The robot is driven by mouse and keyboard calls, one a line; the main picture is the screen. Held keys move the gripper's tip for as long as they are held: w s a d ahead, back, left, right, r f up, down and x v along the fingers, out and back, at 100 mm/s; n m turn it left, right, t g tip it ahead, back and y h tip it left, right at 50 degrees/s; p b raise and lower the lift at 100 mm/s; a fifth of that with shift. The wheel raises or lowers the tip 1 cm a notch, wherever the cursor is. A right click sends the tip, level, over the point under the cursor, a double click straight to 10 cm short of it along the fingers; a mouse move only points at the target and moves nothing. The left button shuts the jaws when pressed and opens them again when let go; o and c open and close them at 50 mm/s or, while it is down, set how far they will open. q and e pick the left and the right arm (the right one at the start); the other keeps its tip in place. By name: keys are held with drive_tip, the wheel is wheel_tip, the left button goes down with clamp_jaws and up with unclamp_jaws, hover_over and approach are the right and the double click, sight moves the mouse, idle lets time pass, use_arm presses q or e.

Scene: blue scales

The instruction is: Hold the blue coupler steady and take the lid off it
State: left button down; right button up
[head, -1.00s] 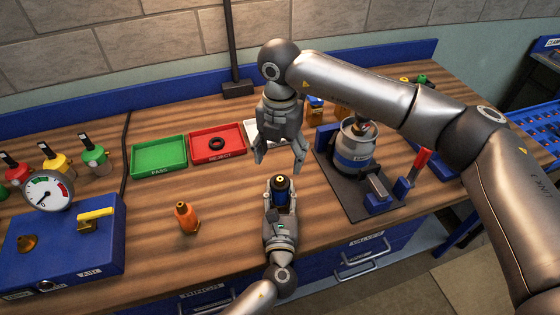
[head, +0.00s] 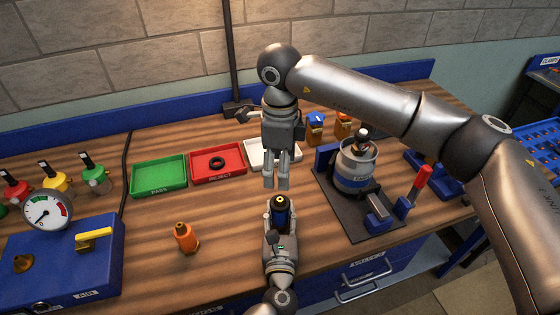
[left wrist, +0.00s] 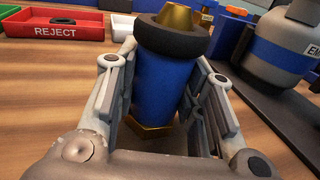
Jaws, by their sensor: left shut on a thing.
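The blue coupler (head: 281,216) stands upright between the fingers of my left gripper (head: 280,222), near the front of the bench. In the left wrist view its blue body (left wrist: 165,88) is gripped from both sides. A black collar with a brass tip (left wrist: 172,38) tops it, and a brass base shows below; I cannot tell which part is the lid. My right gripper (head: 277,186) hangs just above and behind the coupler, pointing down, apart from it. Its fingers look close together from this side, so their opening is unclear.
An orange coupler (head: 186,238) stands to the left. Green (head: 159,174), red (head: 218,166) and white (head: 262,153) trays lie behind. A gas canister (head: 355,166) stands on a dark stand at right. A blue gauge box (head: 70,255) is front left.

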sight(280, 199)
wheel_tip(280, 199, down, 11)
drive_tip(key=n, duration=0.5)
drive_tip(key=shift+f+n, duration=0.15)
drive_tip(key=shift+n, duration=0.15)
use_arm(q)
drive_tip(key=shift+f, duration=0.1)
use_arm(e)
drive_tip(key=shift+c, duration=0.4)
drive_tip(key=c, duration=1.1)
drive_tip(key=shift+r, duration=0.2)
drive_tip(key=shift+r, duration=1)
